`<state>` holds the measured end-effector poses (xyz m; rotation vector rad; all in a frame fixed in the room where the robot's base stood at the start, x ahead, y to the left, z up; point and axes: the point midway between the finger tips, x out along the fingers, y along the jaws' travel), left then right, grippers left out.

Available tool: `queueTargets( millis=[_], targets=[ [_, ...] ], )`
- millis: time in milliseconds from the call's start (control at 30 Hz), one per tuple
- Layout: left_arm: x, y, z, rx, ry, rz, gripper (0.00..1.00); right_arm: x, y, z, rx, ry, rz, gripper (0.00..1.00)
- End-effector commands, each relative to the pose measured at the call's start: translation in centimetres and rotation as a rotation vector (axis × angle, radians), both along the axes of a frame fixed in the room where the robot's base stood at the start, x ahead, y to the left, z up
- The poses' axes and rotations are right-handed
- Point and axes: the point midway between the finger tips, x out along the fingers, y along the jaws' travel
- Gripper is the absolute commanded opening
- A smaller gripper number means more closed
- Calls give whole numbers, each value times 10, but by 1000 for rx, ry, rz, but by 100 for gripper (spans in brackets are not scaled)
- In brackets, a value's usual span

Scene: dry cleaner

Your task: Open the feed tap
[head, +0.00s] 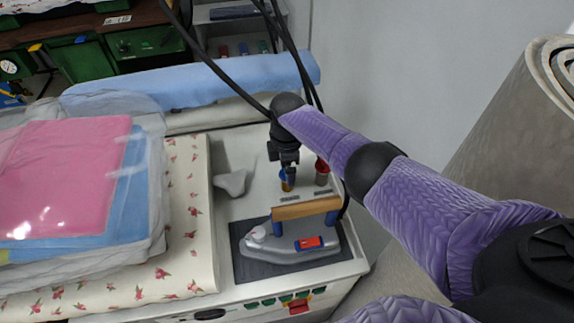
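Two small upright fittings stand at the back of the white ironing station. One has a brass-coloured body and a dark blue top (288,184); the other, to its right, has a red top (322,167). I cannot tell from any label which one is the feed tap. My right gripper (289,166) points down directly over the blue-topped fitting, with its fingers at or just above the top. The fingers are dark and small here, so their opening and any contact are unclear. My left gripper is out of view.
A steam iron (290,246) with a wooden handle rests on a dark mat in front of the fittings. A grey-white crumpled piece (232,182) lies left. Bagged pink and blue laundry (62,180) covers a flowered pad (190,225). Black hoses hang behind. A wall stands at right.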

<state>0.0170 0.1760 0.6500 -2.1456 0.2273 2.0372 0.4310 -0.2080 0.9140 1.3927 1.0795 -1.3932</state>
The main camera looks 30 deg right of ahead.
Motion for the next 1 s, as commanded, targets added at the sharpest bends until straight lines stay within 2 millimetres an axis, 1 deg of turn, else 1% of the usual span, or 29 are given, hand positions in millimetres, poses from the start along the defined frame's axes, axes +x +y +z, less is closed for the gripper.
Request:
queueTargets(
  millis=[33,67,100,167,200,267,300,433,733,867,1000],
  targets=[
    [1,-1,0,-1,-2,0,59,0,0,0,0,0,0,84],
    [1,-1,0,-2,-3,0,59,0,0,0,0,0,0,78],
    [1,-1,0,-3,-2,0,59,0,0,0,0,0,0,70],
    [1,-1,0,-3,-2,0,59,0,0,0,0,0,0,57],
    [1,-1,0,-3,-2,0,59,0,0,0,0,0,0,48],
    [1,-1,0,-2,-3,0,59,0,0,0,0,0,-1,36],
    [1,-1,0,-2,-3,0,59,0,0,0,0,0,-1,27],
    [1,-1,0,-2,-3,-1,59,0,0,0,0,0,-1,0],
    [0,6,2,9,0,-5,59,0,0,1,1,1,-43,0],
    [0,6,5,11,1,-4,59,0,0,1,-1,1,-112,0],
    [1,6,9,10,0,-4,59,0,0,2,0,1,-222,0]
  ],
)
